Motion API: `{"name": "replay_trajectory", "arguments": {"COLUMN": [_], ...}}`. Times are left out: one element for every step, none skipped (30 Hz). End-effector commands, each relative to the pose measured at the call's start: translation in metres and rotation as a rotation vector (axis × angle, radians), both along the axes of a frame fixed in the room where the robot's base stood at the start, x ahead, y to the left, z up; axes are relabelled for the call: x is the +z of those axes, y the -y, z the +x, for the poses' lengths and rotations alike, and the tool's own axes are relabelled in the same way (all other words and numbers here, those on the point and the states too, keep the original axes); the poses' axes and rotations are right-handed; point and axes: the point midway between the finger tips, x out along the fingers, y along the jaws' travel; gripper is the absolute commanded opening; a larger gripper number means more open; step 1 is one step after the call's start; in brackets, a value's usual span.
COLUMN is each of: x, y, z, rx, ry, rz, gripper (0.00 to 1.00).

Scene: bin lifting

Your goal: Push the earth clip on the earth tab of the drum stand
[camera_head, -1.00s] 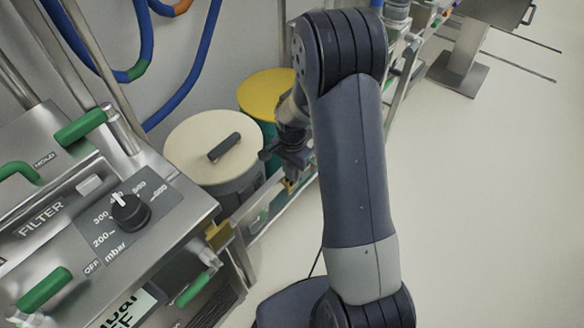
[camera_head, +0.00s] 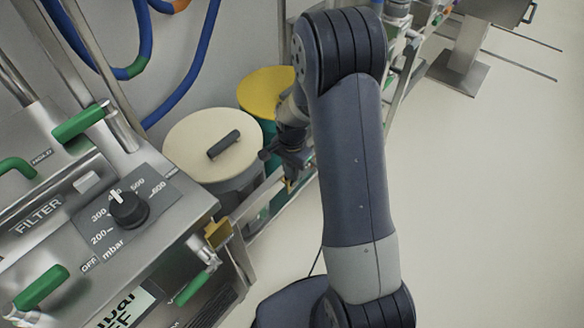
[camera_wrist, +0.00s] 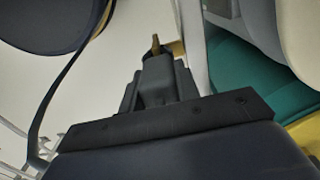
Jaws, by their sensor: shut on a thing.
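My gripper (camera_wrist: 157,80) is shut at the middle of the wrist view. A small brass piece (camera_wrist: 155,43), likely the earth clip, stands out between the fingertips; most of it is hidden by the jaws. A paler yellow piece (camera_wrist: 177,48) lies just behind and right of it, beside the silver rail of the drum stand (camera_wrist: 192,45); I cannot tell if this is the earth tab or whether the two touch. In the head view my gripper (camera_head: 291,160) is low beside the stand's rail (camera_head: 258,196), partly hidden by my arm.
A cream-lidded drum (camera_head: 188,152) and a yellow-lidded green drum (camera_head: 262,88) stand close left of my gripper. A steel filter cabinet (camera_head: 185,215) fills the left. A dark cable (camera_wrist: 62,75) curves in the wrist view. Open floor (camera_head: 480,200) lies right.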

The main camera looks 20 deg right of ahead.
Motion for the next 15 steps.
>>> {"name": "replay_trajectory", "arguments": {"x": [-0.0006, -0.0007, -0.0009, -0.0011, -0.0013, -0.0011, -0.0012, -0.0012, -0.0013, -0.0013, -0.0013, -0.0014, -0.0013, -0.0013, -0.0012], "y": [0.0, 0.0001, 0.0001, 0.0001, 0.0, 0.0, 0.0, 0.0, 0.0, 0.0, 0.0, 0.0, 0.0, 0.0, 0.0], "z": [0.0, -0.0001, -0.0001, -0.0001, -0.0001, -0.0001, -0.0001, -0.0001, -0.0001, -0.0002, -0.0003, -0.0003, -0.0003, -0.0003, -0.0002], "rx": [0.0, 0.0, 0.0, 0.0, 0.0, 0.0, 0.0, 0.0, 0.0, 0.0, 0.0, 0.0, 0.0, 0.0, 0.0], "ry": [0.0, 0.0, 0.0, 0.0, 0.0, 0.0, 0.0, 0.0, 0.0, -0.001, -0.001, -0.001, -0.001, -0.001, -0.001], "rz": [0.0, 0.0, 0.0, 0.0, 0.0, 0.0, 0.0, 0.0, 0.0, -0.001, -0.001, 0.0, -0.001, -0.001, -0.001], "gripper": [0.0, 0.0, 0.0, 0.0, 0.0, 0.0, 0.0, 0.0, 0.0, 0.32, 0.35, 0.38, 0.41, 0.43, 0.46]}}
